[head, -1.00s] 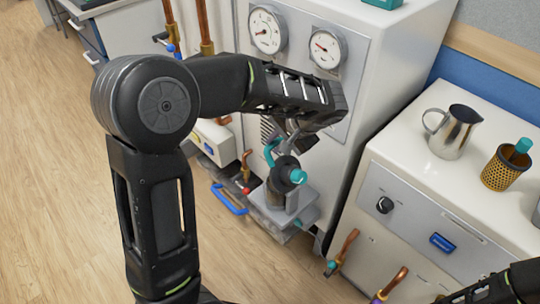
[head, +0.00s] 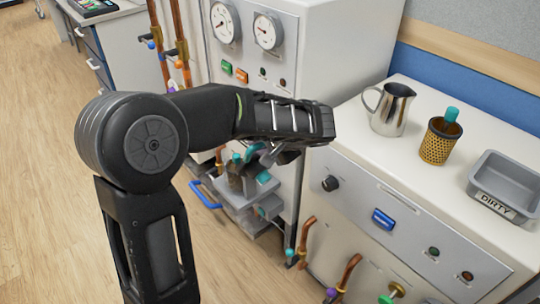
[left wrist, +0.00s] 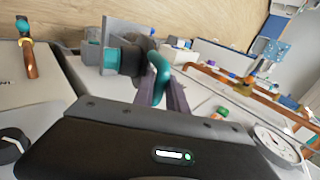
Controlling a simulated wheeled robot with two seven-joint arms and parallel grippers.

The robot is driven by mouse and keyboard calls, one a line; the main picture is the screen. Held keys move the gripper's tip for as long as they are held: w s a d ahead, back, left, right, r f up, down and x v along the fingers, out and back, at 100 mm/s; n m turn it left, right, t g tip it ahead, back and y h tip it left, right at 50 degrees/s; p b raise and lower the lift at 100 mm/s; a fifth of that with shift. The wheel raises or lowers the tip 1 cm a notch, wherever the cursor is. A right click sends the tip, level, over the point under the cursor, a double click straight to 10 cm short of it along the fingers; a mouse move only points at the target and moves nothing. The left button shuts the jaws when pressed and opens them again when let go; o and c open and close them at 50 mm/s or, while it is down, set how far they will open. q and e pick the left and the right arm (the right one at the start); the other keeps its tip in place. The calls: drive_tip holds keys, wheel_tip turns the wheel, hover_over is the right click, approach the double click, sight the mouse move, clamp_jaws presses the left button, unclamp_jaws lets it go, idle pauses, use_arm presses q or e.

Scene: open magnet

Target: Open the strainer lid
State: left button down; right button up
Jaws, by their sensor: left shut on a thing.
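The strainer (head: 236,180) is a dark body with teal parts on a grey bracket, low at the front of the white cabinet. Its lid has a curved teal handle (left wrist: 158,70), seen in the left wrist view beside a dark round part with a teal band (left wrist: 110,58). My left gripper (head: 272,152) is over the strainer. In the left wrist view its fingers (left wrist: 163,95) are shut on the teal handle. My gripper hides part of the strainer in the head view, so I cannot tell how far the lid is open. My right gripper is not in view.
The cabinet carries gauges (head: 268,31). On the white counter to the right stand a metal jug (head: 392,110), a perforated brass cup (head: 437,146) and a grey tray (head: 500,187) marked DIRTY. Copper pipes (head: 349,270) stick out below. The floor at left is clear.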

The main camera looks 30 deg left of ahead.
use_arm(q)
drive_tip(key=shift+s+f, duration=0.15)
drive_tip(key=shift+f, duration=0.1)
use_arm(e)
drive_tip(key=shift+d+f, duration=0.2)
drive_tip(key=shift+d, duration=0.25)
use_arm(q)
drive_tip(key=shift+a, duration=0.1)
drive_tip(key=c, duration=1.6)
unclamp_jaws()
drive_tip(key=shift+o, duration=1.3)
drive_tip(key=shift+r, duration=0.1)
